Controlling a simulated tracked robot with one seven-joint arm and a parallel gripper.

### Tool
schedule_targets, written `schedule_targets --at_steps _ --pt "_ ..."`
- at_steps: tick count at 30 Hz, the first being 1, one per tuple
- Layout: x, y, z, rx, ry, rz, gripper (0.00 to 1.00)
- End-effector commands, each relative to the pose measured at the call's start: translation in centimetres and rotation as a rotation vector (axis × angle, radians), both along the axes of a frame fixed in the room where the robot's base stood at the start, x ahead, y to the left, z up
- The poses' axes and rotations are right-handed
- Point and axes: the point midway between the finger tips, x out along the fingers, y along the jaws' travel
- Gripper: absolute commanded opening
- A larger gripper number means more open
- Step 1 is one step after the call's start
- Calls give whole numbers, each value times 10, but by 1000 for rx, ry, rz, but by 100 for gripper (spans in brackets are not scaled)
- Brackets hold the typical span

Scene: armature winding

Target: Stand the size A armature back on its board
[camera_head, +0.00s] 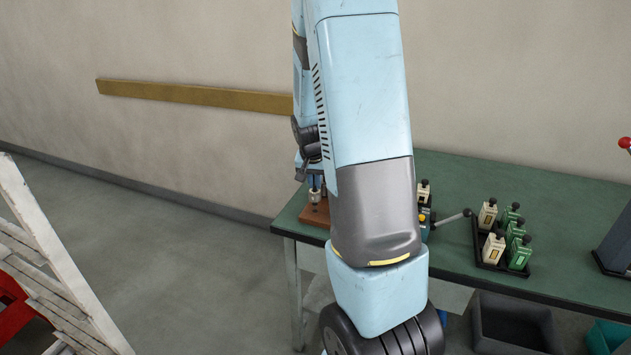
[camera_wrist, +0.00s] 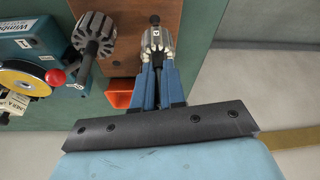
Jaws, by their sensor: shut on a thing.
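My gripper (camera_wrist: 158,66) is shut on a pale silver-grey armature (camera_wrist: 157,38) with a dark shaft, between its blue fingers. The armature is over the right part of the brown board (camera_wrist: 133,18); I cannot tell whether it touches the board. Its size letter is too small to read. A larger, darker armature (camera_wrist: 94,36) is on the board to the left. In the head view, my gripper (camera_head: 314,186) and the held armature (camera_head: 314,197) are small above the brown board (camera_head: 316,215) at the table's left end. My arm hides much of that area.
A blue winding machine (camera_wrist: 28,45) with a red knob stands left of the board, and an orange bin (camera_wrist: 120,97) lies near my fingers. A white slatted thing (camera_head: 50,265) stands at left.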

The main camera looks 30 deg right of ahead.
Motion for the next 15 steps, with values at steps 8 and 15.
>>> schedule_targets --at_steps 8,15 --pt "0 0 -6 1 1 0 0" --pt "0 0 -11 1 1 0 0"
